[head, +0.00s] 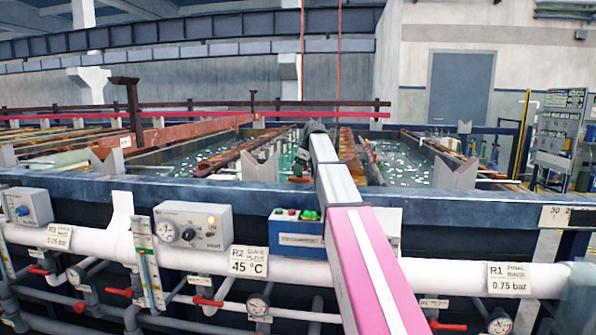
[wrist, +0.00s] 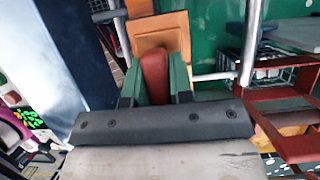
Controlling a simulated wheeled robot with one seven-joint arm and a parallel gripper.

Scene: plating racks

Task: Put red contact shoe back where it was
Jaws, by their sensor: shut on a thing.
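In the wrist view, my gripper (wrist: 158,78) is shut on the red contact shoe (wrist: 155,70), a small dark red piece with a rounded end between two green-padded fingers. Just beyond it is a tan-orange block (wrist: 172,30); I cannot tell whether the shoe touches it. In the head view my arm reaches forward over the tank rim. The gripper and the shoe cannot be made out there, being hidden behind the arm's far end.
A blue-grey tank rim (head: 450,195) runs across the front, with liquid tanks (head: 400,165) behind it. Grey V-shaped supports (head: 455,172) stand on the rim. In the wrist view, metal rods (wrist: 252,40) and a red-brown frame (wrist: 290,115) flank the gripper. A control box (head: 192,225) is in front.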

